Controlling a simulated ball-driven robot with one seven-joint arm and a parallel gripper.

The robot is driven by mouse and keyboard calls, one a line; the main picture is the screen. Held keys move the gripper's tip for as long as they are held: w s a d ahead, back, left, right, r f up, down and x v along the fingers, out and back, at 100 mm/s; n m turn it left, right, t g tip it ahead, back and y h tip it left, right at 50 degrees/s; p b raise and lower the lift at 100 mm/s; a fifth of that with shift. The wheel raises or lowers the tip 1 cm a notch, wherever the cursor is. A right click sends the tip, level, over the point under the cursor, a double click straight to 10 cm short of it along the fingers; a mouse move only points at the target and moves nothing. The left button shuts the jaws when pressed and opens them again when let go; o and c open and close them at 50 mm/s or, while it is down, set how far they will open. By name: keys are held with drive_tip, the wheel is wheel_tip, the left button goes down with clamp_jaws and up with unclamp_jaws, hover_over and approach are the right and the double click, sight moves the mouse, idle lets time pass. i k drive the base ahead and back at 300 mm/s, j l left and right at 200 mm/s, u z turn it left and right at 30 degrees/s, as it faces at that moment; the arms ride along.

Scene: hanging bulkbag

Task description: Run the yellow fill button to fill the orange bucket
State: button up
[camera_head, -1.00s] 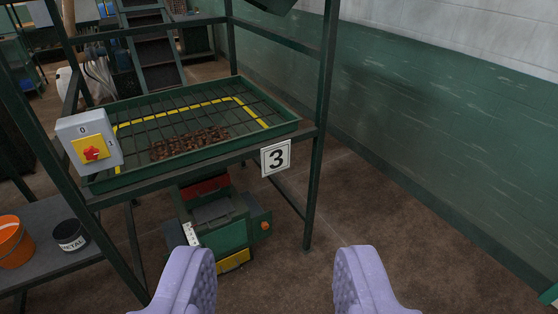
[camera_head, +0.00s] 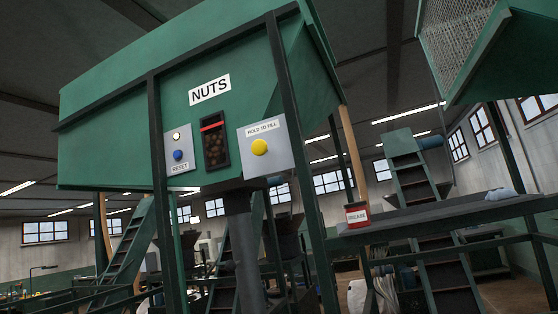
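The yellow fill button (camera_head: 260,147) is a round knob on a pale grey panel labelled "HOLD TO FILL" (camera_head: 264,131). The panel is on the front of a large green hopper marked "NUTS" (camera_head: 209,89), right of centre on its face. Nothing touches the button. Below the hopper a dark vertical spout or pipe (camera_head: 240,240) hangs down. The orange bucket is not in the view now. My gripper is not in view.
Left of the button are a window showing nuts (camera_head: 215,145) and a panel with a blue "RESET" button (camera_head: 178,155). Dark green posts (camera_head: 291,130) frame the hopper. At right, a shelf (camera_head: 450,215) holds a red "GREASE" tin (camera_head: 356,214). Conveyors stand behind.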

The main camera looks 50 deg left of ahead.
sight(259, 148)
drive_tip(key=u, duration=0.5)
drive_tip(key=j+u, duration=0.15)
drive_tip(key=u, duration=0.8)
drive_tip(key=i+u, duration=0.1)
drive_tip(key=u, duration=0.35)
drive_tip(key=i+l+u, duration=0.35)
drive_tip(key=l, duration=0.2)
drive_tip(key=i+l+u, duration=0.15)
drive_tip(key=l, duration=0.15)
drive_tip(key=i+l+u, duration=0.15)
drive_tip(key=l, duration=0.2)
drive_tip(key=i+l+u, duration=0.15)
drive_tip(key=l, duration=0.2)
drive_tip(key=i+l, duration=0.1)
drive_tip(key=l, duration=0.3)
drive_tip(key=i+l, duration=0.1)
drive_tip(key=l, duration=0.25)
drive_tip(key=i+l, duration=0.1)
drive_tip(key=l, duration=0.3)
